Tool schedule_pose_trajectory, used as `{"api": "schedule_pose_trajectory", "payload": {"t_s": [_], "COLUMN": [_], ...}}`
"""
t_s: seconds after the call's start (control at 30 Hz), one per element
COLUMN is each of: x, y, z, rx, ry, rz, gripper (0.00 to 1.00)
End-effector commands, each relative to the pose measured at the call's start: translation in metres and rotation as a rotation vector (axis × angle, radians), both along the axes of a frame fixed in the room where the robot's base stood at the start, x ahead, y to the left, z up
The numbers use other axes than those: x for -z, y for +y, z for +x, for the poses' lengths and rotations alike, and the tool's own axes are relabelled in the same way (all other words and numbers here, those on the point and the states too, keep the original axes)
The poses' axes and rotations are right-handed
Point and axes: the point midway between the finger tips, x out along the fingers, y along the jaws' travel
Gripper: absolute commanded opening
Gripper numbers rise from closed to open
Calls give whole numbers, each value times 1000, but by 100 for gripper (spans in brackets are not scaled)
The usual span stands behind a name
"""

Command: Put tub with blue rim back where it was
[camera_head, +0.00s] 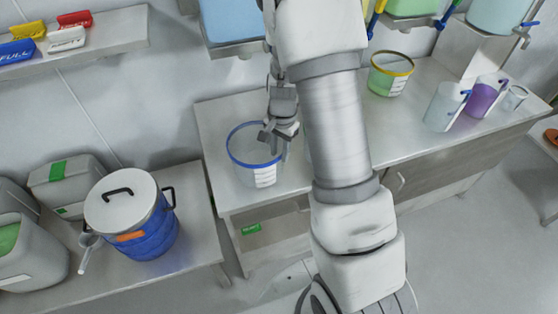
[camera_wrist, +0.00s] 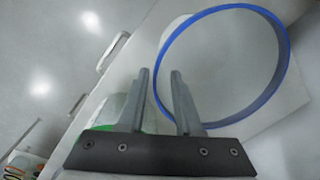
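The tub with the blue rim (camera_head: 252,172) stands upright at the left end of the counter, a white label on its front. It looks empty. My gripper (camera_head: 280,133) is at the right side of its rim, pointing down. In the wrist view the blue rim (camera_wrist: 283,70) fills the upper right. My gripper's two fingers (camera_wrist: 161,73) are apart, with the near edge of the rim passing between and behind them. I see a gap between the fingers and no clear grip on the wall.
A yellow-rimmed tub (camera_head: 391,82) stands further right on the counter (camera_head: 408,118), with jugs (camera_head: 444,106) beyond. My arm hides the counter's middle. A green-edged container (camera_wrist: 113,106) shows behind the fingers. A blue lidded pot (camera_head: 147,238) stands on the lower bench at left.

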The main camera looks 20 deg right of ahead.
Motion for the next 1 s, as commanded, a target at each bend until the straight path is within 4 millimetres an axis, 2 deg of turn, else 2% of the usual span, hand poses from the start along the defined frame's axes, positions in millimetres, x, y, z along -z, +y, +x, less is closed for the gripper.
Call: {"api": "schedule_pose_trajectory", "payload": {"t_s": [0.1, 0.43, 0.57, 0.8, 1.0], "x": [-23, -59, -92, -169, -220], "y": [0, 1, 10, 28, 39], "z": [0, -3, -12, -48, -89], "rx": [0, -21, -92, -306, -490], "ry": [-4, -15, -57, -170, -261], "rz": [-1, 5, 18, 18, -22], "gripper": [33, 33, 33, 33, 33]}}
